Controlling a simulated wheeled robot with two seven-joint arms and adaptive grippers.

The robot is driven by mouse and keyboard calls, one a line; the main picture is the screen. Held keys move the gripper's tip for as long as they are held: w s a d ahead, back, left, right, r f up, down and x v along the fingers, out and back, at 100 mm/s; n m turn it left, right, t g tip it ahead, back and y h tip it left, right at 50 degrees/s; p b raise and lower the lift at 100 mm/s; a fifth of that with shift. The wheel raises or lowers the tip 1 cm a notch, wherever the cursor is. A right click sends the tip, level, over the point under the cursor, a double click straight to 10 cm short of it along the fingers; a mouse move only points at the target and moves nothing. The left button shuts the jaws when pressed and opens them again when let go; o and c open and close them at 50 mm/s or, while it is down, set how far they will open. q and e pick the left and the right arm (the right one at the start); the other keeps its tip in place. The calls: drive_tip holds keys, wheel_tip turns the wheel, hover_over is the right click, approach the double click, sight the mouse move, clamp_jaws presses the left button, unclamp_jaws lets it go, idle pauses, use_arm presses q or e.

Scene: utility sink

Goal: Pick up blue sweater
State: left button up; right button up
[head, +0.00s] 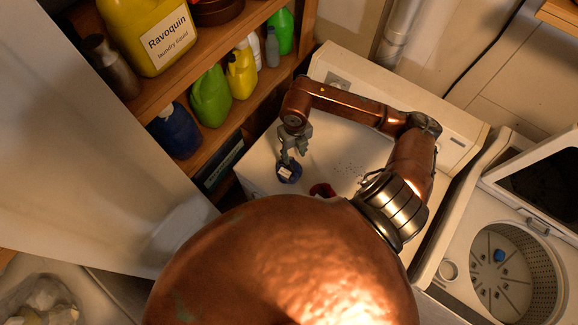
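My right gripper (292,156) hangs over the white top of a machine, with its fingers apart. A small dark blue thing with a white patch (289,174) lies just below the fingertips; I cannot tell whether they touch it. Another small blue thing (499,256) lies inside the open washer drum at the right. Both are too small to tell whether either is a sweater. My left gripper is not in view.
A red thing (322,190) lies on the white machine top (345,160), partly hidden by my body. A wooden shelf (180,85) with several bottles stands at the left. The open washer (470,235) stands at the right. A pale panel (90,150) fills the left.

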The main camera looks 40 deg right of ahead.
sight(295, 162)
drive_tip(key=f, duration=0.2)
drive_tip(key=f+p, duration=0.1)
drive_tip(key=f, duration=0.1)
drive_tip(key=shift+s+f+p, duration=0.2)
drive_tip(key=shift+f+p, duration=0.05)
drive_tip(key=shift+p, duration=0.05)
drive_tip(key=shift+d+f, duration=0.1)
drive_tip(key=shift+f, duration=0.25)
drive_tip(key=shift+c, duration=0.2)
clamp_jaws()
